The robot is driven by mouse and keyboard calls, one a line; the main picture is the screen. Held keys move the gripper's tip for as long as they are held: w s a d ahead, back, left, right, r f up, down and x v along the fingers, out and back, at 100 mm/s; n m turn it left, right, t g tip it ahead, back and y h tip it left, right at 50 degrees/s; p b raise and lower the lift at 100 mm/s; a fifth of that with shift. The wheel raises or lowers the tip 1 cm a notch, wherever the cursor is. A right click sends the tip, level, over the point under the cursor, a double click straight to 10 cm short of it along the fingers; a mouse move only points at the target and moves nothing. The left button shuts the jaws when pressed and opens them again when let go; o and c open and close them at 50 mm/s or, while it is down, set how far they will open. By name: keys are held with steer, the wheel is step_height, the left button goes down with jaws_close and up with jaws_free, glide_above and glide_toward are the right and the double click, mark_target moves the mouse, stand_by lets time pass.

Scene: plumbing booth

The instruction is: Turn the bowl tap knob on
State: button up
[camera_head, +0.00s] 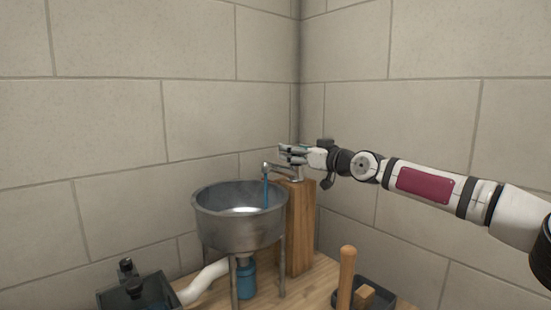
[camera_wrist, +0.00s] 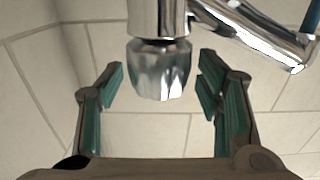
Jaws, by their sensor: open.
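The chrome tap (camera_head: 284,170) stands on a wooden post beside the metal bowl (camera_head: 240,222), its spout over the bowl. A blue stream (camera_head: 265,191) runs from the spout down into the bowl. In the wrist view the faceted chrome knob (camera_wrist: 160,70) sits between my gripper's (camera_wrist: 160,84) spread fingers, with a gap on each side. The spout (camera_wrist: 258,38) extends to the right there. In the head view my gripper (camera_head: 288,153) is at the top of the tap and covers the knob. My gripper is open and holds nothing.
The wooden post (camera_head: 300,228) stands close to the wall corner. A white drain pipe (camera_head: 203,280) and a blue trap (camera_head: 246,278) are under the bowl. A dark box (camera_head: 112,301) is at lower left. A wooden handle (camera_head: 346,276) rises near a dark tray (camera_head: 378,290) at lower right.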

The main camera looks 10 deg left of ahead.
steer(key=shift+s+r+m+t+h+p, duration=0.15)
steer(key=shift+m+t+h+p, duration=2.3)
steer(key=shift+p, duration=3.8)
steer(key=m+t+h+p, duration=0.1)
steer(key=m+h+p, duration=0.1)
steer(key=p, duration=0.3)
steer(key=shift+h, duration=0.85)
